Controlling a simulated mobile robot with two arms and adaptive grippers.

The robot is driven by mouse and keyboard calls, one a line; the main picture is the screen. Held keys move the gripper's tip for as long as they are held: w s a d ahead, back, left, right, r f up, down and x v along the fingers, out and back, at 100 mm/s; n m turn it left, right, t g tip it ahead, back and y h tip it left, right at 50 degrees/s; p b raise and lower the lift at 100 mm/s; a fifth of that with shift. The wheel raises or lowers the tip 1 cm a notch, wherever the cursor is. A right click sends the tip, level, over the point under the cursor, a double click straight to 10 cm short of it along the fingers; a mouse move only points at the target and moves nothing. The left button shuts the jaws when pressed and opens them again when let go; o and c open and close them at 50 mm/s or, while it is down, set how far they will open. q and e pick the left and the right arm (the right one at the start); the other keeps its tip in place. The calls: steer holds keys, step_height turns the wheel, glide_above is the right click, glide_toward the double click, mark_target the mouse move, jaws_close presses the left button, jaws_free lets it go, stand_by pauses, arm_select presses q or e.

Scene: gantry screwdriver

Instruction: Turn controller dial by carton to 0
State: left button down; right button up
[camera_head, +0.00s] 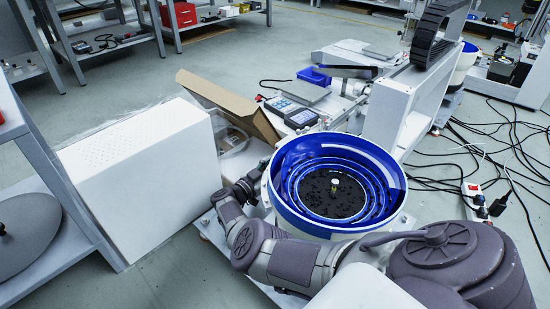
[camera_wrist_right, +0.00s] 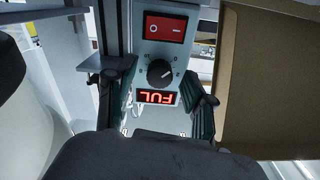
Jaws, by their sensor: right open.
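The controller is a grey box with a black dial (camera_wrist_right: 160,72) in the right wrist view. A red rocker switch (camera_wrist_right: 165,28) sits beyond the dial, and a lit red display (camera_wrist_right: 157,97) on the near side seems to read "FUL", upside down. The dial's white pointer mark is small; its exact setting is unclear. My right gripper (camera_wrist_right: 156,100) is open, its fingers apart on either side of the controller; contact with the dial is not visible. The brown carton (camera_wrist_right: 265,80) stands right of the controller. It also shows in the head view (camera_head: 228,102). My left gripper is out of view.
In the head view, a blue-lined bowl feeder (camera_head: 385,165) stands right of my right arm's wrist. A large white box (camera_head: 140,172) is on the left. Small display units (camera_head: 300,117) lie behind the bowl. Cables (camera_head: 500,150) spread over the floor at right.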

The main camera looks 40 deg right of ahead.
steer(key=shift+s+a, duration=0.2)
steer(key=shift+a, duration=1.7)
steer(key=shift+s+a, duration=0.15)
steer(key=shift+a, duration=1.7)
